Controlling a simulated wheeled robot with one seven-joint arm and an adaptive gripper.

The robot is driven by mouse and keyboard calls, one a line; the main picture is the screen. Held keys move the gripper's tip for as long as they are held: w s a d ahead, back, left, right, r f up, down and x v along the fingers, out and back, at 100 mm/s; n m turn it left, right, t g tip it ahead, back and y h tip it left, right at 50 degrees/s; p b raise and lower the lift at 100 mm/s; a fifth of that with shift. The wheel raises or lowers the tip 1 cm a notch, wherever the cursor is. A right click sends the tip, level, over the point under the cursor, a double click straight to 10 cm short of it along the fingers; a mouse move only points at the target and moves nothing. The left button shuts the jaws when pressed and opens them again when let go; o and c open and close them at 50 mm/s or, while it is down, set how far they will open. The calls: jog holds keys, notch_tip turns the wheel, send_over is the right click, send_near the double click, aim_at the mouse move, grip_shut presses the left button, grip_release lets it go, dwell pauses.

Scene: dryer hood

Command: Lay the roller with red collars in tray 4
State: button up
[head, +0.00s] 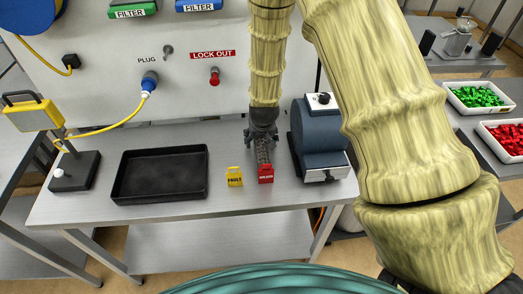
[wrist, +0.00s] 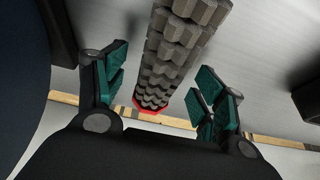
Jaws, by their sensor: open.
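A dark grey, knobbly roller (wrist: 182,45) runs through the middle of the wrist view, with a red edge at its lower end; I cannot tell whether that is a collar. It also shows in the head view (head: 263,154), under my gripper and behind a red tag. My gripper (head: 262,140) points down and is open. In the wrist view (wrist: 162,88) its green-padded fingers stand on either side of the roller's line, with gaps. A black, empty tray (head: 160,198) lies left on the bench; no number is readable, so I cannot tell which tray it is.
A blue-grey machine (head: 318,140) stands close right of my gripper. A yellow tag (head: 234,176) and the red tag (head: 265,173) stand at the bench front. A yellow lamp (head: 33,114) is left of the tray. Bins of green (head: 477,96) and red parts (head: 510,138) are far right.

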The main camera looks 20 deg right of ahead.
jog(key=shift+c, duration=0.3)
jog(key=c, duration=1.3)
jog(key=shift+c, duration=0.2)
